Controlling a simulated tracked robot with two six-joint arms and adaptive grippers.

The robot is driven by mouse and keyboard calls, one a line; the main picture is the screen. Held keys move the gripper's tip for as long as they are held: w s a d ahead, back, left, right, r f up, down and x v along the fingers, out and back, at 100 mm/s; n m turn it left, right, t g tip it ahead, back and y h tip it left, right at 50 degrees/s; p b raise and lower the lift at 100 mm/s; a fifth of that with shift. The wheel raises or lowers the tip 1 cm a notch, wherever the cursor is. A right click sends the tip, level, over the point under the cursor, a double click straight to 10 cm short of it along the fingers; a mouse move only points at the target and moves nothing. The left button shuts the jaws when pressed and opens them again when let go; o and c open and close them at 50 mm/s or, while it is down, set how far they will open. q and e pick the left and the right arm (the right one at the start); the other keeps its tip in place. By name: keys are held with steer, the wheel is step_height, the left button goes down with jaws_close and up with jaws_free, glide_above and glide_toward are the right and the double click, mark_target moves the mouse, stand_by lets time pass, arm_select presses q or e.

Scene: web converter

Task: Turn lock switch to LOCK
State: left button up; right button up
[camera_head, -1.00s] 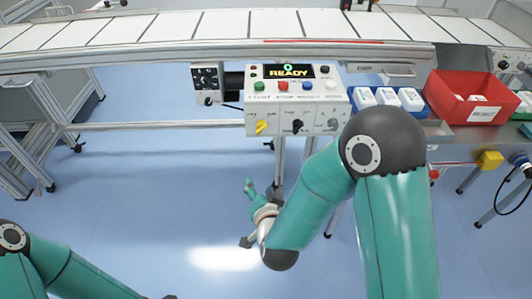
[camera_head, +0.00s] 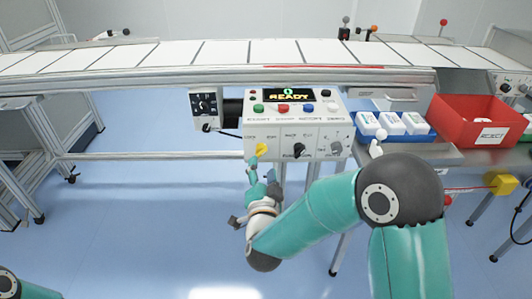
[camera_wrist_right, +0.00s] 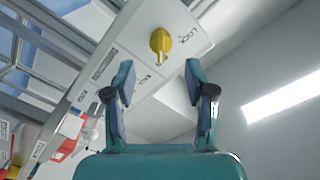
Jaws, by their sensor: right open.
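The yellow lock switch (camera_head: 262,149) is at the lower left of the white control panel (camera_head: 270,138). Its display reads READY. In the right wrist view the yellow switch (camera_wrist_right: 160,42) lies ahead of the fingertips, near a label that seems to read LOCK. My right gripper (camera_head: 262,177) is just below the switch in the head view. In the wrist view its fingers (camera_wrist_right: 160,85) are open, with the switch beyond and between them, apart from it. My left gripper is out of the head view; only a bit of my left arm shows at the lower left corner.
The panel also has a black knob (camera_head: 298,151), a grey knob (camera_head: 336,147) and several coloured buttons. A conveyor (camera_head: 220,54) runs behind it. A blue tray (camera_head: 372,132) with white bottles and a red REJECT bin (camera_head: 470,112) stand at the right.

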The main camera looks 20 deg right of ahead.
mark_target(263, 155)
steer(key=x, duration=0.7)
steer(key=c, duration=1)
steer(key=shift+s+d, duration=0.1)
steer(key=shift+d, duration=0.15)
jaws_close()
steer(key=shift+a+f, duration=0.1)
